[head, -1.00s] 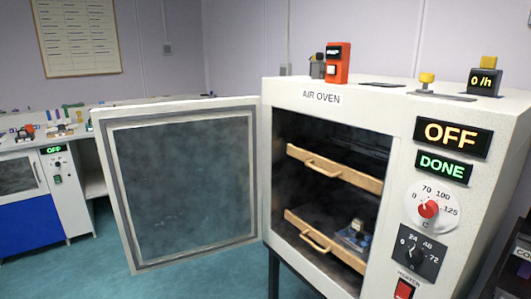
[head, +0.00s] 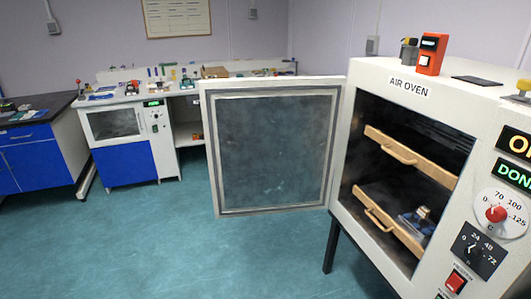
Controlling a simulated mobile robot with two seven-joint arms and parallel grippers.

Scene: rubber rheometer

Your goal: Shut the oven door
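The white air oven (head: 482,91) stands at the right on dark legs. Its door (head: 338,140) is swung wide open to the left, hinged at the oven's left front edge, with its grey inner panel (head: 274,150) facing me. Inside the oven are two wooden trays with handles, the upper tray (head: 412,155) and the lower tray (head: 388,220). A small blue and metal object (head: 416,219) sits on the lower tray. Neither of my grippers shows in the head view.
An orange device (head: 431,54) stands on top of the oven. Behind the door is a bench with a white cabinet (head: 156,140) and several small items. Blue cupboards (head: 42,160) stand at the left. The teal floor (head: 170,245) in front of the door is clear.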

